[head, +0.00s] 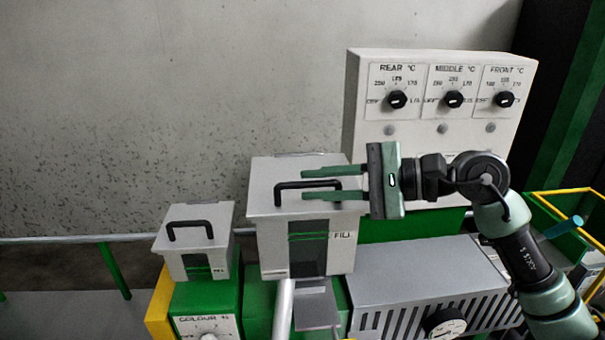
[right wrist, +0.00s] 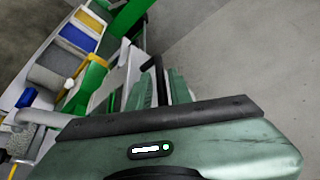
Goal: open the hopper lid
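The larger grey hopper, marked FILL, stands in the middle of the head view, with a flat lid (head: 262,184) that lies closed on it. A black bar handle (head: 281,193) is on top of the lid. My right gripper (head: 303,184) reaches in from the right, its two green fingers apart, one on the far side and one on the near side of the handle. In the right wrist view the dark handle (right wrist: 148,65) shows near the open fingers (right wrist: 160,84). Whether a finger touches it I cannot tell. My left gripper is not in view.
A smaller lidded box (head: 195,226) with its own black handle stands to the left. A panel with three knobs (head: 440,120) rises behind my right gripper. A slotted grey housing (head: 430,280) lies to the right, and a yellow-rimmed green bin (head: 565,205) at far right.

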